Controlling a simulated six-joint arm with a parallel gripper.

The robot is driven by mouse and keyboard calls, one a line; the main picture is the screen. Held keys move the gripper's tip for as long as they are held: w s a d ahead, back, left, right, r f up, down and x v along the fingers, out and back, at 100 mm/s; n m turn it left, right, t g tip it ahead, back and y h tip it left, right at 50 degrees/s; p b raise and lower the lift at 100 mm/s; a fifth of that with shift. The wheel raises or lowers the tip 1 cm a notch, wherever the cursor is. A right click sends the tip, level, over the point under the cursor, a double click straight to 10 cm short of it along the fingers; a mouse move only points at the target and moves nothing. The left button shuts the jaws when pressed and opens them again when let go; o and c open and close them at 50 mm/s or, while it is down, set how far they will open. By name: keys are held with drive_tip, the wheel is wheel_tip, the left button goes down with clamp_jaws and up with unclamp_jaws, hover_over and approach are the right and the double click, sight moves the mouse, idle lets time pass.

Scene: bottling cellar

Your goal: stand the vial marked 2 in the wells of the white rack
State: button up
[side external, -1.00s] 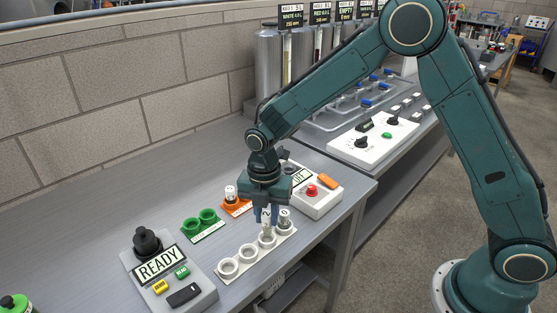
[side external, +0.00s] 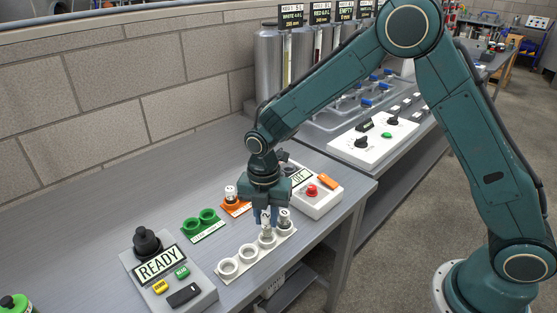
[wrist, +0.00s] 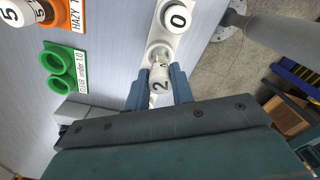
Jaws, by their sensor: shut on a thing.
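The vial marked 2 (wrist: 160,82) has a white cap and is between the two fingers of my gripper (wrist: 160,90), which is shut on it. In the side view my gripper (side external: 267,218) is low over the white rack (side external: 238,262), and the vial looks upright at the third well from the front. I cannot tell whether its base is fully down in that well. A vial marked 0 (wrist: 177,17) stands in the end well beside it. The two front wells of the rack are empty.
An orange rack (wrist: 75,14) holds a vial marked 5 (wrist: 12,12). A green rack (side external: 207,229) with two empty wells stands to the left. A READY box (side external: 160,265) is at the front, and a box with a red button (side external: 318,197) is at the right.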

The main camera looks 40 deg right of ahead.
sight(267, 225)
drive_tip(key=shift+f, duration=1.6)
idle(2.1)
drive_tip(key=o, duration=1.1)
drive_tip(key=shift+c, duration=0.2)
drive_tip(key=shift+o, duration=0.4)
drive_tip(key=o, duration=0.4)
drive_tip(key=shift+r, duration=0.1)
drive_tip(key=shift+r, duration=2.9)
drive_tip(key=shift+r, duration=0.1)
